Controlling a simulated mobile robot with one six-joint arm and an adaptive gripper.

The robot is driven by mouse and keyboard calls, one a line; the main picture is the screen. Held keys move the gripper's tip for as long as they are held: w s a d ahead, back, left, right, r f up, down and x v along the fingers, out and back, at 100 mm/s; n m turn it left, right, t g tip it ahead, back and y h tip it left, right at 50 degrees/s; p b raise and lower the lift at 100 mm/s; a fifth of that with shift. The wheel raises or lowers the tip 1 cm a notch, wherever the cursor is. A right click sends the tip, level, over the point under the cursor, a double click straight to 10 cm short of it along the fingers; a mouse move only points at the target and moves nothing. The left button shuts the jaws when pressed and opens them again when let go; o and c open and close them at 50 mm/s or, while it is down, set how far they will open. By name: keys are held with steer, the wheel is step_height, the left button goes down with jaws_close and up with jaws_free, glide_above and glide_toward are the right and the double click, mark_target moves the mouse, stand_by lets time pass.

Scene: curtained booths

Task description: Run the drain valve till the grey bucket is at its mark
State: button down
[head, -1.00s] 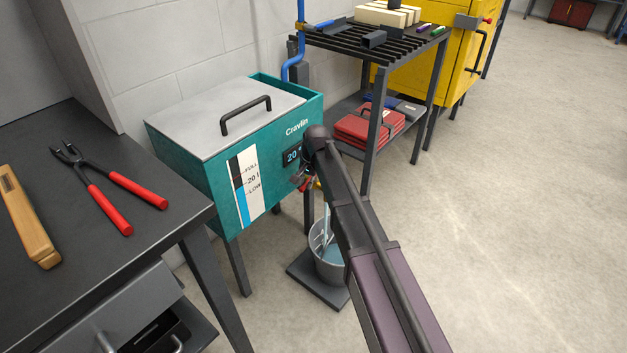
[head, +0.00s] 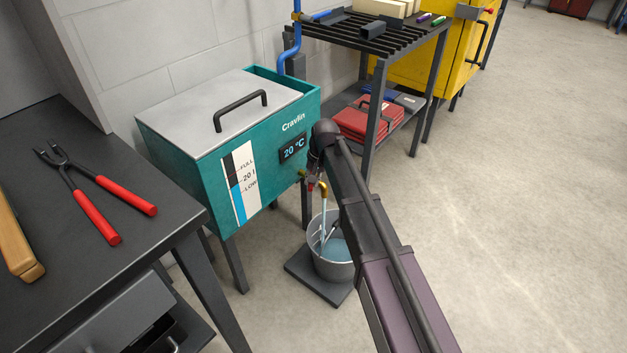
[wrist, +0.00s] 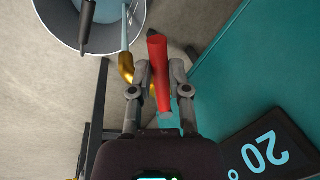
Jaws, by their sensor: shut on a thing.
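The grey bucket (head: 318,262) stands on a dark flat base under the tank's outlet. Bluish water (head: 338,248) lies in it, and a stream runs from the brass spout (head: 323,189) into it. The bucket's mark cannot be made out. The drain valve's red lever (wrist: 159,75) is between the fingers of my gripper (wrist: 159,90), which is shut on it. In the head view my arm hides most of the gripper and valve.
A dark bench (head: 150,170) with red-handled tongs (head: 97,217) and a wooden-handled tool is at the left, its drawer open. A slatted rack (head: 375,45) and yellow cabinet (head: 440,50) stand behind. Floor at the right is clear.

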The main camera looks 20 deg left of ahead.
steer(key=shift+w, duration=0.15)
steer(key=c, duration=0.6)
jaws_free()
steer(key=shift+a, duration=0.1)
steer(key=shift+s, duration=0.2)
